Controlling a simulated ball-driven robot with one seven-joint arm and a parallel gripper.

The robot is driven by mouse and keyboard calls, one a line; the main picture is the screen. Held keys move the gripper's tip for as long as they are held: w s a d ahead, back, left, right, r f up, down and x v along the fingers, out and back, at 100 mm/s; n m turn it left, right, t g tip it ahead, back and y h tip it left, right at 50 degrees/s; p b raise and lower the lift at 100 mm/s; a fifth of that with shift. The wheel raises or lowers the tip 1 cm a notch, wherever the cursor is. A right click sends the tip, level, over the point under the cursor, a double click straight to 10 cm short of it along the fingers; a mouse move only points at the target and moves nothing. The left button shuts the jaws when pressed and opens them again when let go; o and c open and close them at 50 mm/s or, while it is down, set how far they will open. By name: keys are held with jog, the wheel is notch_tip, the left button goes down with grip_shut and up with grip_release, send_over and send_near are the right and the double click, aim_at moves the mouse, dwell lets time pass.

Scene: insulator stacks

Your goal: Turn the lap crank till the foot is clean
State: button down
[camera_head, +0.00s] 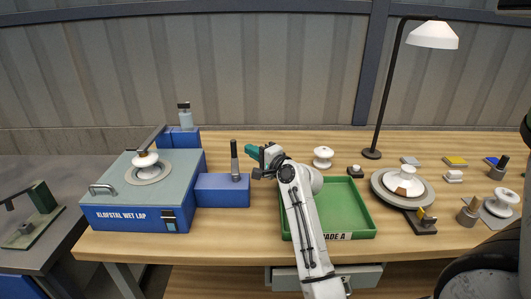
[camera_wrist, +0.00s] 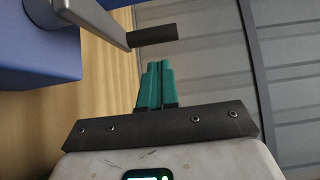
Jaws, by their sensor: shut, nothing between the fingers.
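The wet lap (camera_head: 125,216) is a blue box with a grey-green top at the left of the bench. A white insulator (camera_head: 146,161) stands on its round lap plate (camera_head: 163,173); its foot is hidden underneath. The crank (camera_head: 235,164) stands upright on a lower blue block at the lap's right, with a dark grip on top. In the wrist view the metal crank arm (camera_wrist: 95,18) ends in the dark grip (camera_wrist: 152,36). My gripper (camera_head: 249,149) has teal fingers, also in the wrist view (camera_wrist: 155,66). It is shut and empty, just right of the grip and apart from it.
A green tray (camera_head: 361,226) lies right of the crank, partly behind my arm. A white insulator (camera_head: 323,157) stands behind it. A grey turntable (camera_head: 388,193) and a lamp (camera_head: 372,153) are farther right. A bottle (camera_head: 186,117) stands behind the lap.

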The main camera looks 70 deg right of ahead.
jog(key=shift+w+a, duration=0.2)
jog(key=shift+w, duration=0.3)
jog(key=shift+w+a, duration=0.2)
jog(key=shift+w, duration=0.25)
jog(key=shift+w+y, duration=0.1)
jog(key=shift+y, duration=0.2)
